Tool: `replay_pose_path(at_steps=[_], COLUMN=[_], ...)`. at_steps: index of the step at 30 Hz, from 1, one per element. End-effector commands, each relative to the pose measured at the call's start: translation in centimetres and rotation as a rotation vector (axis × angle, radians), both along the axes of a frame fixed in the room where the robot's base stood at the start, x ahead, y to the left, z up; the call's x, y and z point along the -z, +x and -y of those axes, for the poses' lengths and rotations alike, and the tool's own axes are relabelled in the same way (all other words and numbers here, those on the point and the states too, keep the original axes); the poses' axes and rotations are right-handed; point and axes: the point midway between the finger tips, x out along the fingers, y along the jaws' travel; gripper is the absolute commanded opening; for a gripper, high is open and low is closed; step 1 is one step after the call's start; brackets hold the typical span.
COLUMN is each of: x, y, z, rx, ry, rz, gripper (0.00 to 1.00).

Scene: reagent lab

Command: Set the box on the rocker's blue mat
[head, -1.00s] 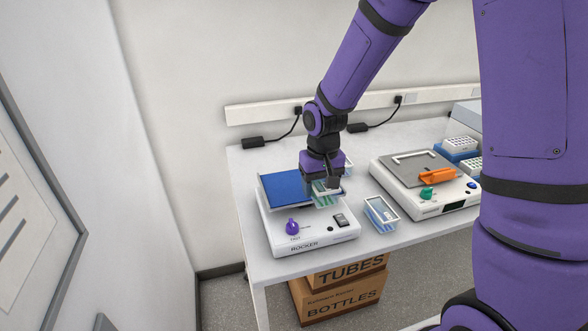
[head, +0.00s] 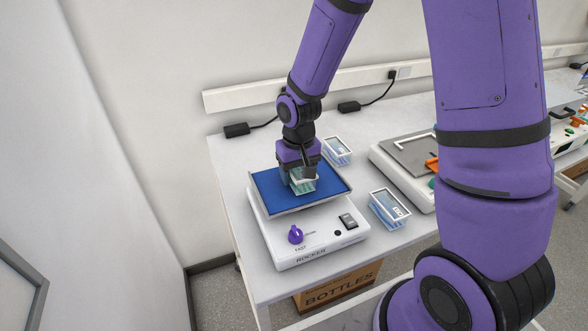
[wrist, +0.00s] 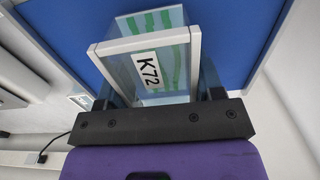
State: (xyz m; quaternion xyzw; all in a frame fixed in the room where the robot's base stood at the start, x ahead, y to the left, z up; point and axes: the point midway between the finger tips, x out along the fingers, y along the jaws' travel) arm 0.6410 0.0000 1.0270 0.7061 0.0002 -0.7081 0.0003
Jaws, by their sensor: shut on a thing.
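The box (head: 303,186) is a small clear box with a white rim and green strips inside. In the wrist view the box (wrist: 150,58) carries a label reading K72. My gripper (head: 300,174) is shut on it, with a dark finger on either side. The box is over the middle of the blue mat (head: 270,187) on the white rocker (head: 280,240). The mat also fills the background in the wrist view (wrist: 60,25). I cannot tell whether the box's base touches the mat.
A similar white-rimmed box (head: 389,207) stands right of the rocker, and another (head: 337,150) behind it. A second device with a grey top (head: 410,150) stands further right. The rocker has a purple knob (head: 295,234) at its front.

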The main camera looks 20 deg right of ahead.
Motion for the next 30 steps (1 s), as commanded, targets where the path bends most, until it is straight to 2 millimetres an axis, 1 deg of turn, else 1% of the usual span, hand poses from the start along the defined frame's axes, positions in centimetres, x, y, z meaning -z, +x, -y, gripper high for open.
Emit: replay_pose_path(at_steps=[12,13,14,15,16,25,28,30], x=[0.4,0.4,0.4,0.4,0.4,0.2,-0.4,-1.2], y=[0.0,0.0,0.0,0.0,0.0,0.0,0.0,0.1], z=[0.0,0.0,0.0,0.0,0.0,0.0,0.0,0.1], rx=[0.000,0.000,0.000,0.000,0.000,0.001,0.001,0.001], ry=[0.000,0.000,0.000,0.000,0.000,0.000,0.000,0.000], rz=[0.002,0.002,0.003,0.002,0.002,0.003,0.003,0.006], gripper=[0.33,0.68,0.75,0.84,0.87,0.87,0.87,0.87])
